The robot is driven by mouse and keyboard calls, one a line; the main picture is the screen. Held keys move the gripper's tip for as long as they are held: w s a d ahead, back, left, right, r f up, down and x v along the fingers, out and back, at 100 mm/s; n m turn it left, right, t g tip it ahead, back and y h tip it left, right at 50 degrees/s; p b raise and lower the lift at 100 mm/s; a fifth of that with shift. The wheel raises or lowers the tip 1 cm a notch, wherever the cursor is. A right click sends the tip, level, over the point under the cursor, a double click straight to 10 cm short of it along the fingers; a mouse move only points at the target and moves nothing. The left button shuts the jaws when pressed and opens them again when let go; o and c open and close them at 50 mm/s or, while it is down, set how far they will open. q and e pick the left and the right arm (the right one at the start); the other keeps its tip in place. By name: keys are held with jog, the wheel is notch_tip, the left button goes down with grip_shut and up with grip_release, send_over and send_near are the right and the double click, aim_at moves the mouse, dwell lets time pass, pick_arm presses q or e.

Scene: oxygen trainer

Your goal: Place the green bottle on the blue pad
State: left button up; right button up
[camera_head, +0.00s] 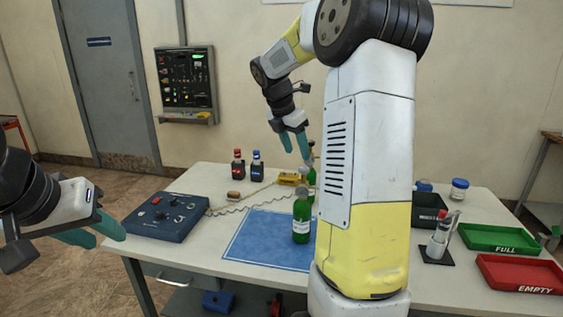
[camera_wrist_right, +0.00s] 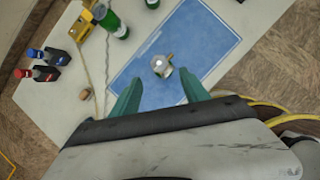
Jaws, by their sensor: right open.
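A green bottle (camera_head: 302,222) with a grey top and a white label stands upright on the blue pad (camera_head: 250,242), near its right side. In the right wrist view, a round pale top (camera_wrist_right: 161,65) shows over the pad (camera_wrist_right: 135,88), seemingly that bottle from above. My right gripper (camera_head: 296,142) is open and empty, its teal fingers above and behind the bottle, not touching it. In the wrist view, its fingers (camera_wrist_right: 160,92) are spread apart. My left gripper (camera_head: 100,233) is open and empty at the left, off the table's edge.
More green bottles (camera_wrist_right: 114,24) stand beyond the pad, near a yellow device (camera_head: 290,179). A blue control box (camera_head: 166,216) is left of the pad. Red (camera_head: 238,166) and blue-capped (camera_head: 256,166) bottles stand behind. Green (camera_head: 495,238) and red (camera_head: 520,272) trays are at right.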

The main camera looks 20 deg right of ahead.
jog(key=s+a+r+m+t+y, duration=0.1)
jog(key=s+a+r+m, duration=0.1)
jog(key=s+a+m, duration=0.4)
jog(key=s+a+r+m+t+y, duration=0.1)
jog(key=s+a+r+m+y, duration=0.2)
jog(key=s, duration=0.4)
jog(key=s+a+f+m+t+y, duration=0.1)
jog(key=s+a+f+m, duration=0.1)
jog(key=s+m, duration=0.4)
jog(key=s+a+f+m+t+y, duration=0.1)
jog(key=s+a+f+m, duration=0.1)
jog(key=s+a+m, duration=0.3)
jog(key=shift+s+m, duration=1)
jog(key=shift+s, duration=0.15)
